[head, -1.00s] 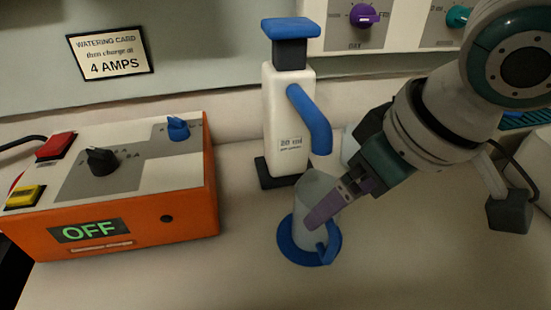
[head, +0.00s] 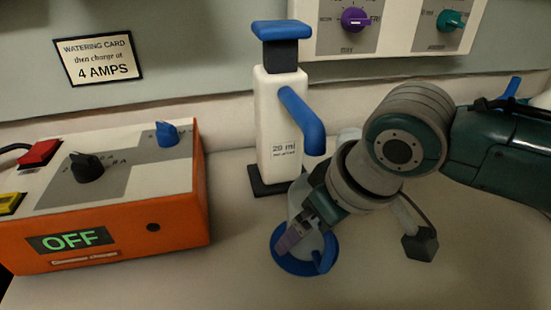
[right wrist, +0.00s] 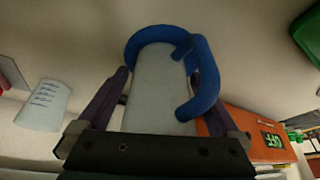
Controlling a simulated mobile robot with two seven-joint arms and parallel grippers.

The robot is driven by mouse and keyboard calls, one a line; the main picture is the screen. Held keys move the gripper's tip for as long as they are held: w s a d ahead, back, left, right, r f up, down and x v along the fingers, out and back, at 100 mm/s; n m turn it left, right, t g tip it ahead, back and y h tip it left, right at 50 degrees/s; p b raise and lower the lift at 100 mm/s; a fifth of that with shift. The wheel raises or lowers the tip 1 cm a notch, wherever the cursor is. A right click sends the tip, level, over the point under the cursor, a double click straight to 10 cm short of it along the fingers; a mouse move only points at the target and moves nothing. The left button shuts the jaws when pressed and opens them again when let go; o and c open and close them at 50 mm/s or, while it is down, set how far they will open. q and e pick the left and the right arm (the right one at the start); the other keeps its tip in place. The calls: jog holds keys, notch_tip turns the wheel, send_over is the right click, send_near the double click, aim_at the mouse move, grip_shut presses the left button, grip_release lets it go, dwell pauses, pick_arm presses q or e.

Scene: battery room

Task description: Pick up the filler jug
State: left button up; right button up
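The filler jug (head: 297,203) is a pale grey cylinder with a blue base ring and blue handle. It stands on the bench in front of the white pump. In the right wrist view the jug (right wrist: 160,90) lies between the fingers, its blue handle on the right finger's side. My right gripper (head: 303,236) reaches down to the jug from the right. In the right wrist view my right gripper (right wrist: 168,105) looks open, a finger on each side and a narrow gap at the left one. The arm hides part of the jug. My left gripper is not in view.
The white pump (head: 280,115) with blue spout stands close behind the jug. An orange charger (head: 110,235) reading OFF is at left. A panel with knobs (head: 390,25) is on the wall. A pale container with blue marks (right wrist: 42,105) shows in the right wrist view. The front bench is clear.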

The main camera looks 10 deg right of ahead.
jog(key=c, duration=1.4)
jog(key=shift+s+r, duration=0.1)
jog(key=shift+r, duration=0.05)
